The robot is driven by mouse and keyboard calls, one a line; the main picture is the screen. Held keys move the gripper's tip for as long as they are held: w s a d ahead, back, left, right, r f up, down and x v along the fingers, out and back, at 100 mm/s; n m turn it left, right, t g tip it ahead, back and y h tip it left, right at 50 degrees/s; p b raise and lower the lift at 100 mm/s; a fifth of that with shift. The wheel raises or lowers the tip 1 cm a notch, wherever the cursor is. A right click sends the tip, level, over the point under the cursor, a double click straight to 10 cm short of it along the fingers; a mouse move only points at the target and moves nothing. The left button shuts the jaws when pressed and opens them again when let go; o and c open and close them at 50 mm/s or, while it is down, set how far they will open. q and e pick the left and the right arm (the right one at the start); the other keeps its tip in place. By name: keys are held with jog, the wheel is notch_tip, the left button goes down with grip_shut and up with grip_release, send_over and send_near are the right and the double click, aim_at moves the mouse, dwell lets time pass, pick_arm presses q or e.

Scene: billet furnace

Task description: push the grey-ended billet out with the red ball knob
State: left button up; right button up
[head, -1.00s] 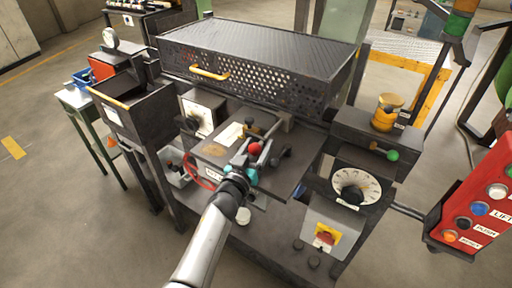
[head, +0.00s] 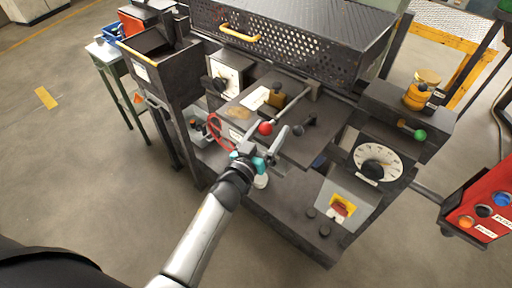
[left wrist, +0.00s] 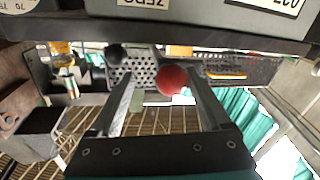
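The red ball knob (head: 265,128) sits at the near end of a pale rod over the dark machine top. It also shows in the left wrist view (left wrist: 171,79), between my finger lines and closer to the right-hand finger. My left gripper (head: 264,143) is open just on the near side of the knob, its fingers pointing at the machine. In the left wrist view the open gripper (left wrist: 159,78) holds nothing, and I cannot tell whether a finger touches the ball. I cannot make out the grey-ended billet. My right gripper is out of view.
A black knob (head: 298,130) stands right of the red one. A red handwheel (head: 219,132) is at the left, close to the gripper. A green knob (head: 420,134) and a dial (head: 377,161) are further right. The perforated cover (head: 300,35) rises behind.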

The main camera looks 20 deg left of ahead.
pick_arm(q)
jog(key=s, duration=0.7)
jog(key=shift+s+a, duration=0.2)
jog(key=shift+a, duration=0.25)
jog(key=s+f+g+y+b, duration=0.1)
jog(key=s+f+g+b, duration=0.25)
jog(key=f, duration=0.85)
jog(key=s+f+g+b, duration=0.2)
jog(key=s+f, duration=0.3)
jog(key=f, duration=0.6)
jog(key=s+f+g+y+b, duration=0.1)
jog(key=s+f+g+b, duration=0.2)
jog(key=f, duration=0.9)
jog(key=s+a+f+m+g+b, duration=0.1)
jog(key=s+f+g, duration=0.3)
jog(key=s+f, duration=0.5)
jog(key=s+a+f+m+g+b, duration=0.1)
jog(key=s+a+f+g+b, duration=0.2)
jog(key=s+f, duration=0.6)
jog(key=s+g, duration=0.1)
jog(key=s, duration=0.7)
jog(key=shift+s+a+f+m+y, duration=0.2)
jog(key=shift+s+f+m+y, duration=0.05)
jog(key=shift+m+y, duration=0.15)
jog(key=shift+c, duration=0.3)
